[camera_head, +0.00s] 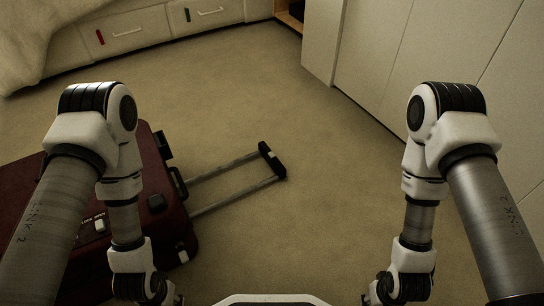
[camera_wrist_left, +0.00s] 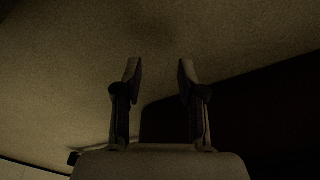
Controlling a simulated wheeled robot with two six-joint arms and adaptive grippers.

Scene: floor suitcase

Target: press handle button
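A dark red suitcase (camera_head: 160,178) lies on the carpet at the left, partly hidden behind my left arm. Its pull handle is extended to the right on two grey rods (camera_head: 232,164), with a black grip (camera_head: 272,160) at the end. I cannot make out a button on the grip. In the left wrist view my left gripper (camera_wrist_left: 159,68) is open and empty, with carpet between its fingers. A dark shape, likely the suitcase side (camera_wrist_left: 235,112), is at the right there.
White drawers (camera_head: 125,35) stand along the back, and pale cabinet doors (camera_head: 375,50) run along the right. A light cloth (camera_head: 35,40) hangs at the upper left. The carpet (camera_head: 320,200) between my arms, right of the black grip, is clear.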

